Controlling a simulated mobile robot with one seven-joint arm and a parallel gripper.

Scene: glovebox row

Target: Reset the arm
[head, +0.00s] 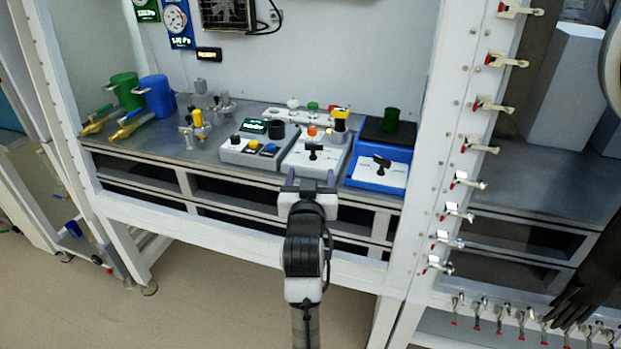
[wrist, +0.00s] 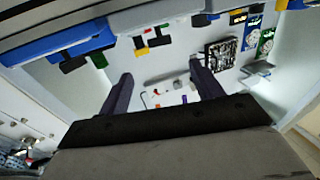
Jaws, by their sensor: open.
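My gripper (head: 311,184) is open and empty at the front edge of the metal worktop (head: 165,140), in front of the control boxes. Its two dark fingers stand apart in the wrist view (wrist: 160,85), with nothing between them. My arm reaches forward and is extended in the head view. A white control box with a black T-shaped handle (head: 313,151) is just beyond the fingertips. I cannot tell the exact gap between them.
A blue box (head: 378,172) with a black handle stands to the right, a grey button panel (head: 255,148) to the left. Blue (head: 157,95) and green (head: 127,92) cups stand far left. A white post with clamps (head: 460,150) rises at right.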

